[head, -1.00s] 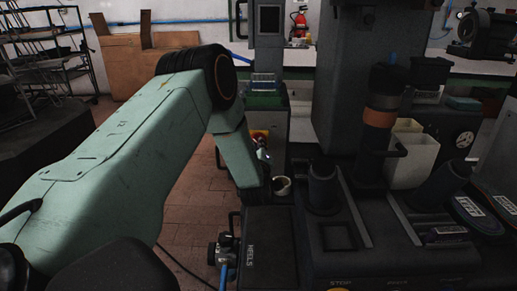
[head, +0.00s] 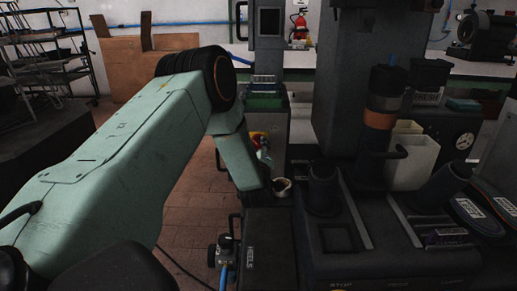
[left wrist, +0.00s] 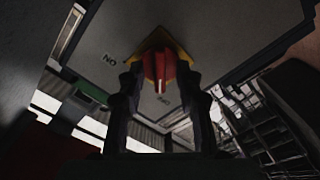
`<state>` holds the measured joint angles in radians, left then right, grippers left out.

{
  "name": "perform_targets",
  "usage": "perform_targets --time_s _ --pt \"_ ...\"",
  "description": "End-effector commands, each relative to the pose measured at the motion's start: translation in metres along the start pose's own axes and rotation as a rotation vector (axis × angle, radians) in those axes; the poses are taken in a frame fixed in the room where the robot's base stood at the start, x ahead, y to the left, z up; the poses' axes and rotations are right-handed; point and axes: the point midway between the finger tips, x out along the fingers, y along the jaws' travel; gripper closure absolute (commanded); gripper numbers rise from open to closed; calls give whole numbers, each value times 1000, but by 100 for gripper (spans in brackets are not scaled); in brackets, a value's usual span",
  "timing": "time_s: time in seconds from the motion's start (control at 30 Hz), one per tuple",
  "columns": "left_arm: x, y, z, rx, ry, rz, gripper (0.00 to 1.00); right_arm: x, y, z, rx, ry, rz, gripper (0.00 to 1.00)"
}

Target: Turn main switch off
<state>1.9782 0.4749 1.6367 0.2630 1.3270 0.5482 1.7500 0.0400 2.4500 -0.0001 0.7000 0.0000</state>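The main switch is a red knob on a yellow plate (head: 258,137) on the grey machine front, small and partly covered in the head view. In the left wrist view the red knob (left wrist: 160,66) fills the top middle, with a white mark on its lower side. An upside-down label reading ON is left of it; a smaller label below is hard to read. My left gripper (left wrist: 160,80) has its two dark fingers apart, one on each side of the knob. I cannot tell whether they touch it. In the head view this gripper (head: 264,158) is at the switch. My right gripper is not visible.
A white bin (head: 411,158) is farther right. A black HEELS box (head: 267,250) is below the wrist. Brick floor (head: 190,200) is open to the left.

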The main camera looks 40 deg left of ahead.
Motion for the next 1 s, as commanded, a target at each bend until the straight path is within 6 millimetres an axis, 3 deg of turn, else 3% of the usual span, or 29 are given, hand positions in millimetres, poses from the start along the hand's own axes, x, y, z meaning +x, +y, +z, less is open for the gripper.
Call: perform_targets --time_s 0.33,0.8,1.0 --pt "-12 0 1 1 -3 -1 65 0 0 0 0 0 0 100" --pt "-96 0 1 2 -4 1 65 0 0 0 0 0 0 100" --pt "-116 0 0 1 -1 0 65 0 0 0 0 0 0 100"
